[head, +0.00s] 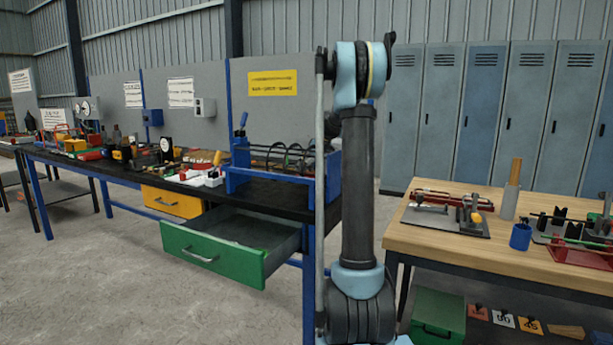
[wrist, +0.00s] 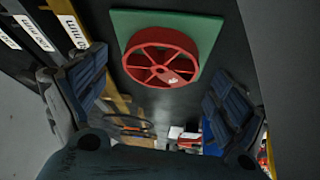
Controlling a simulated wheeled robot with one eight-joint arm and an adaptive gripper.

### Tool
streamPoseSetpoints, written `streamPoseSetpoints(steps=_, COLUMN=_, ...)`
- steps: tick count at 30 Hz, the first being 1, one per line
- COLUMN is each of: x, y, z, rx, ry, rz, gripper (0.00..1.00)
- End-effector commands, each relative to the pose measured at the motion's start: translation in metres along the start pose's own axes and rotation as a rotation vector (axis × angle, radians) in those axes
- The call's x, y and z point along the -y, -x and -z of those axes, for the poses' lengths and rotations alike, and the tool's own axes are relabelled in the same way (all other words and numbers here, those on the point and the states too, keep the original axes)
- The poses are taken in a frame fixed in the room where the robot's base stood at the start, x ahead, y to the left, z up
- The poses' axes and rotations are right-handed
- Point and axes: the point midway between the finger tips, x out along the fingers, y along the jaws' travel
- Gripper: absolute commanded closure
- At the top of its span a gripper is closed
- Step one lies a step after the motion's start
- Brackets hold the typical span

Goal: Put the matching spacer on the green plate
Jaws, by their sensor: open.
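A green square plate (wrist: 207,30) shows at the top of the wrist view, against a dark surface. A red spoked wheel-shaped spacer (wrist: 160,69) lies on it, with a small pale mark on its lower right. My gripper (wrist: 157,77) is open, with one finger left and one right of the spacer in the picture. The spacer appears apart from both fingers; its distance from them is unclear. In the head view my arm stands upright at centre, and I cannot make out my gripper, the plate or this spacer there.
White labels marked in mm (wrist: 38,33) line the wrist view's upper left. In the head view, a green drawer (head: 212,255) stands open under the cluttered dark bench (head: 110,169).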

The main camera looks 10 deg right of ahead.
Motion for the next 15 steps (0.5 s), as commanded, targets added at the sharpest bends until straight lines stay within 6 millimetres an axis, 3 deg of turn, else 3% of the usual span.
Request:
streamPoseSetpoints(steps=9, x=0.000, y=0.047, z=0.000, rx=0.000, ry=-0.001, rz=0.000, gripper=0.09)
streamPoseSetpoints(steps=15, x=0.000, y=0.059, z=0.000, rx=0.001, ry=0.000, rz=0.000, gripper=0.09)
